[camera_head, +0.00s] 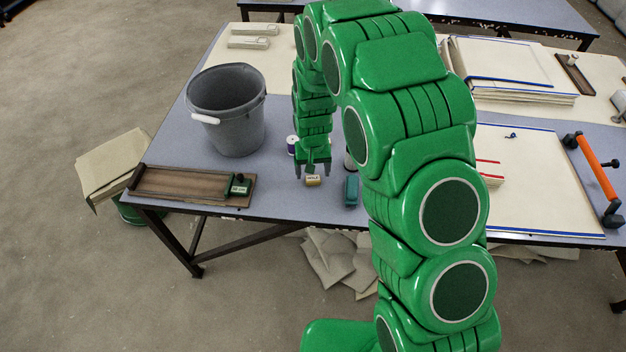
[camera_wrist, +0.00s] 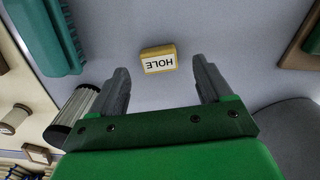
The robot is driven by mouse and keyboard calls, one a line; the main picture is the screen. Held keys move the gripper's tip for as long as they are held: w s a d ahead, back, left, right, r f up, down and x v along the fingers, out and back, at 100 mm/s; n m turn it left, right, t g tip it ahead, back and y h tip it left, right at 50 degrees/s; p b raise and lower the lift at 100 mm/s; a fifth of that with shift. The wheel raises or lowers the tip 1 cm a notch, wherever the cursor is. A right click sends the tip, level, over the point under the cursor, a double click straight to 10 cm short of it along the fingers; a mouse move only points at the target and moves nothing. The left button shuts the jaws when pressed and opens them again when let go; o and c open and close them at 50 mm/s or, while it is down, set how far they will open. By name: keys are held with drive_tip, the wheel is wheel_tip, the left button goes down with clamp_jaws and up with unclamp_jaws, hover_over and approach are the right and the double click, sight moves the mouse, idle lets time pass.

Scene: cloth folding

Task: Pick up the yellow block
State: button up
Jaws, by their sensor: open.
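The yellow block (camera_head: 312,181) is small, with a white label, and lies on the blue-grey table near its front edge. My gripper (camera_head: 312,172) points down just above and behind the block in the head view. In the wrist view my gripper (camera_wrist: 158,78) is open, its two grey fingers apart. The block sits slightly beyond the fingertips, between their lines, with nothing held. I cannot tell the exact height above the table.
A spool (camera_head: 292,145) and a grey bucket (camera_head: 228,135) stand behind and left. A wooden tray (camera_head: 180,183) with a green block (camera_head: 240,185) is at the left. My arm hides part of the table.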

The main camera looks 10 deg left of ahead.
sight(313, 180)
drive_tip(key=shift+f, duration=1.45)
drive_tip(key=c, duration=1.1)
